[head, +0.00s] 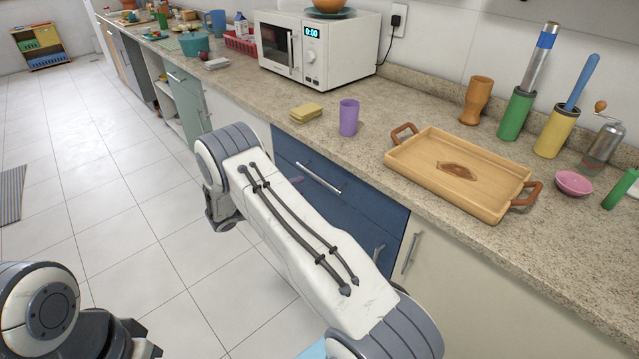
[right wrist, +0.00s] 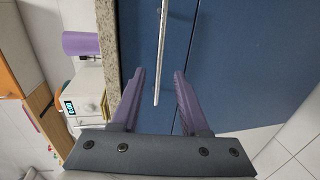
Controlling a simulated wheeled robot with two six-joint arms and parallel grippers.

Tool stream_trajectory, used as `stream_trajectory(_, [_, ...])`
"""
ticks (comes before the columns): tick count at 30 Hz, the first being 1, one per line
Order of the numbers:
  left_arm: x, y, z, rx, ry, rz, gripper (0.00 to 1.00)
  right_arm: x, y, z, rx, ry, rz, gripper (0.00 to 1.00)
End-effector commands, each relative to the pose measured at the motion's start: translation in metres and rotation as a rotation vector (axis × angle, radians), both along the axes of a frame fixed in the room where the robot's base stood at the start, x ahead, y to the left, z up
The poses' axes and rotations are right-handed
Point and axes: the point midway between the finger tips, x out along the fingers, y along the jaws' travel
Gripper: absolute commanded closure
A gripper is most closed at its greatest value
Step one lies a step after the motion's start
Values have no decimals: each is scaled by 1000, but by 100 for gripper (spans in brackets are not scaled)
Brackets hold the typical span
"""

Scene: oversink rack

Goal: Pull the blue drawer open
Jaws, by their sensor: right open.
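The blue drawer (head: 365,205) is under the counter, flush with the cabinet front, with a long silver bar handle (head: 318,177). In the right wrist view its blue front (right wrist: 220,30) fills much of the picture and the handle (right wrist: 161,45) runs between the fingers. My right gripper (right wrist: 160,75) is open, with a purple finger on either side of the bar and visible gaps to it. In the head view my right arm hides most of this gripper. Only a part of my left arm shows at the lower left; its gripper is out of view.
Another blue front with a handle (head: 379,250) is below. On the counter above stand a purple cup (head: 349,117), yellow sponges (head: 306,112), a wooden tray (head: 405,160) and a microwave (head: 345,55). The tiled floor (head: 110,215) in front is clear.

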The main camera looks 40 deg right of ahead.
Motion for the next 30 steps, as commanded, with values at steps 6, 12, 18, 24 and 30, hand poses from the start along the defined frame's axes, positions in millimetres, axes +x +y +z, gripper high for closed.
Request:
stream_trajectory(6, [0,0,6,0,0,0,50,1,-34,-5,0,1,-4,55])
stream_trajectory(12, [0,0,10,0,0,0,50,4,-70,-13,1,2,-4,55])
stream_trajectory(18, [0,0,12,0,0,0,50,6,-92,-18,1,1,-1,55])
stream_trajectory(24, [0,0,12,0,0,0,50,7,-97,-19,2,2,0,55])
stream_trajectory(30, [0,0,12,0,0,0,50,7,-97,-19,2,2,0,67])
